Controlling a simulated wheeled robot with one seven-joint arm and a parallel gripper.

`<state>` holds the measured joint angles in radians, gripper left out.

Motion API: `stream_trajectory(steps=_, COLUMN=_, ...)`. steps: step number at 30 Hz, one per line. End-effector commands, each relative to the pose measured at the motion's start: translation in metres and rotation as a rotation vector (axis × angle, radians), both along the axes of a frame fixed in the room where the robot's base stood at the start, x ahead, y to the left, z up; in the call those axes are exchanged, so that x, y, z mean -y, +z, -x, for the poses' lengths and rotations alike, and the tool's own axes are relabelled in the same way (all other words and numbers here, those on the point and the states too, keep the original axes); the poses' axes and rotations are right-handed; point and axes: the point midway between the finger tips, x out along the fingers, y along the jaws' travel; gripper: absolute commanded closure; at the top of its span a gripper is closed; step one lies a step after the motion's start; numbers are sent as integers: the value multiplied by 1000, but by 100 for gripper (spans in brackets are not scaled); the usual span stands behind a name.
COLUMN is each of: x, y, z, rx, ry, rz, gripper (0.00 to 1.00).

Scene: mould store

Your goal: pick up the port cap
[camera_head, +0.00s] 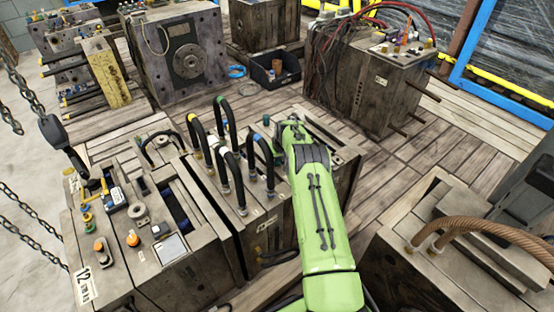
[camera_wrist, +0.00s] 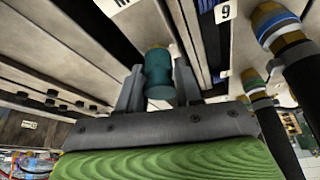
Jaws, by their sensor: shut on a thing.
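The port cap (camera_wrist: 159,80) is a small teal cylinder with a brassy end, in the upper middle of the wrist view. My gripper (camera_wrist: 160,68) has its two grey fingers on either side of it and is shut on it. The brassy end points toward the pale mould face (camera_wrist: 72,38); I cannot tell whether it touches it.
Black hoses with coloured collars (camera_wrist: 285,42) stand close on the right in the wrist view. Black looped hoses (camera_head: 229,165) rise just left of my arm. A mould with loose fittings (camera_head: 125,272) stands at left, and one with a rope (camera_head: 445,262) at right.

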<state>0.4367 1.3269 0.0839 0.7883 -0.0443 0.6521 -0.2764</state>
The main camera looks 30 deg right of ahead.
Motion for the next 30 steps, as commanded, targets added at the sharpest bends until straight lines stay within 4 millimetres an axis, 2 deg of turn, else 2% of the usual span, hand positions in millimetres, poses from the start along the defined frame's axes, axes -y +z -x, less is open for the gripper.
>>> stream_trajectory(steps=5, x=0, y=9, z=-1, rx=3, ry=1, rz=1, gripper=100)
stream_trajectory(steps=12, x=0, y=69, z=-1, rx=4, ry=1, rz=2, gripper=100)
stream_trajectory(steps=16, x=0, y=93, z=0, rx=2, ry=1, rz=1, gripper=100)
stream_trajectory(steps=20, x=0, y=101, z=0, rx=1, ry=0, rz=0, gripper=100)
stream_trajectory(steps=30, x=0, y=100, z=0, rx=1, ry=0, rz=0, gripper=100)
